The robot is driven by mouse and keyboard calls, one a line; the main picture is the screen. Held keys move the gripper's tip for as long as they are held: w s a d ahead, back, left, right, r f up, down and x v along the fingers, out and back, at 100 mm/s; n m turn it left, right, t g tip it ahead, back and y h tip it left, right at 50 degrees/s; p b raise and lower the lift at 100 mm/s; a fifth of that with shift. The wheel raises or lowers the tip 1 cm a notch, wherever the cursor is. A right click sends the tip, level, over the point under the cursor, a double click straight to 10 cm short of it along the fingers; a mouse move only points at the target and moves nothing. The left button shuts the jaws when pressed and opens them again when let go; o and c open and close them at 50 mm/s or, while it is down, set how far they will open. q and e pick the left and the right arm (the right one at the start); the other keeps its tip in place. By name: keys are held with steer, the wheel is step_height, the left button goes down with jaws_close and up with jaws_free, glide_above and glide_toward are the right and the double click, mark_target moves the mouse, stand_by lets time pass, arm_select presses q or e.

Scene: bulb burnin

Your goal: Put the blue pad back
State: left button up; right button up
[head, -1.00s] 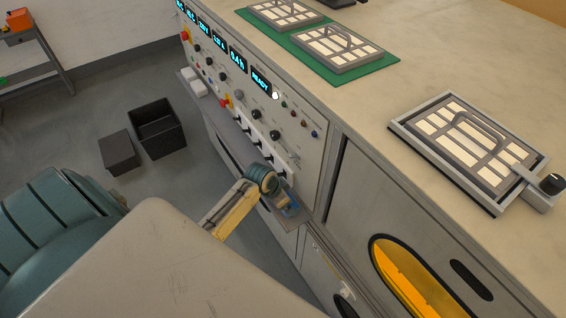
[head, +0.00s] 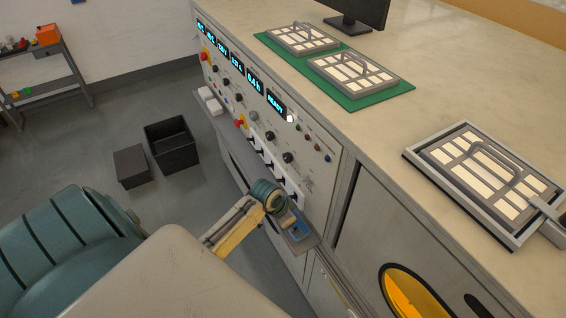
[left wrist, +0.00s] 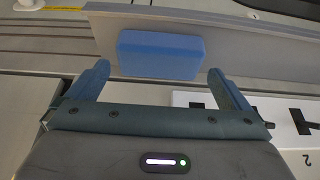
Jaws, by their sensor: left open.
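The blue pad (left wrist: 160,55) is a flat blue block lying on a narrow grey ledge (left wrist: 240,55) in the left wrist view. In the head view the pad (head: 299,230) shows small and partly covered at the near end of the ledge, below the control panel. My left gripper (left wrist: 159,72) is open, its two teal fingers pointing at the pad, one towards each end. Nothing is held between them. In the head view the left gripper (head: 287,217) is over the ledge end, its fingers hard to make out. My right gripper is not in view.
The control panel (head: 250,118) with displays, knobs and switches rises beside the ledge. White blocks (head: 210,101) sit at the ledge's far end. A white switch strip (left wrist: 290,125) is close to the right finger. Black bins (head: 172,145) stand on the floor. Framed trays (head: 352,72) lie on the counter.

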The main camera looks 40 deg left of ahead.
arm_select(q)
steer(key=v, duration=0.8)
steer(key=shift+b, duration=0.35)
